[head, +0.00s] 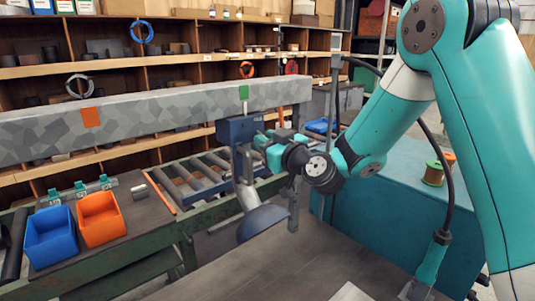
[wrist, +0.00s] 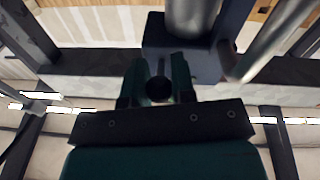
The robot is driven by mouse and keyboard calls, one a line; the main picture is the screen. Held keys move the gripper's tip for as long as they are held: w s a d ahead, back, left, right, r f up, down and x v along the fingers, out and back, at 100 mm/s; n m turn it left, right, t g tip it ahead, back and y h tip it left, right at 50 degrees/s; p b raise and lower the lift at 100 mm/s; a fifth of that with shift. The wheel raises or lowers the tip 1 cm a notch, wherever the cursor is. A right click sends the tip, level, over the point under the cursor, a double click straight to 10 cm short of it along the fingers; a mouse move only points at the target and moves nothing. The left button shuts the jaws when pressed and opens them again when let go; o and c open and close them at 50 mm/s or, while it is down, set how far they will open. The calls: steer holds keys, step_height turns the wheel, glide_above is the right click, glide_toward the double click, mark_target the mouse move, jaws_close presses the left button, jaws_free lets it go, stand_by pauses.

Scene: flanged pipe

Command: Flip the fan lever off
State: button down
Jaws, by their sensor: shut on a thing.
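The fan's blue box (head: 240,128) hangs on the grey beam under a green tag. In the wrist view the dark blue box (wrist: 180,58) is ahead of my gripper. The lever (wrist: 158,88) shows there as a dark round knob between my two green fingers. My gripper (head: 262,143) reaches in from the right, close beside the box, and it also shows in the wrist view (wrist: 158,80). It is shut on the lever. In the head view my gripper hides most of the lever, and I cannot tell its angle.
A blue-grey hood (head: 262,222) hangs on a pipe below the box. The patched grey beam (head: 150,112) runs across behind. A roller conveyor (head: 195,175) and a blue bin (head: 50,237) and orange bin (head: 101,218) stand at left. A teal cabinet (head: 385,215) is at right.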

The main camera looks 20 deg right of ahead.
steer(key=b, duration=0.3)
steer(key=shift+f+t, duration=0.3)
steer(key=shift+t, duration=0.1)
steer(key=shift+r+b, duration=0.25)
steer(key=shift+b, duration=0.05)
steer(key=c, duration=1)
jaws_free()
steer(key=shift+s+f, duration=0.1)
steer(key=shift+f, duration=0.05)
steer(key=shift+b+v, duration=6.95)
steer(key=shift+v, duration=1.6)
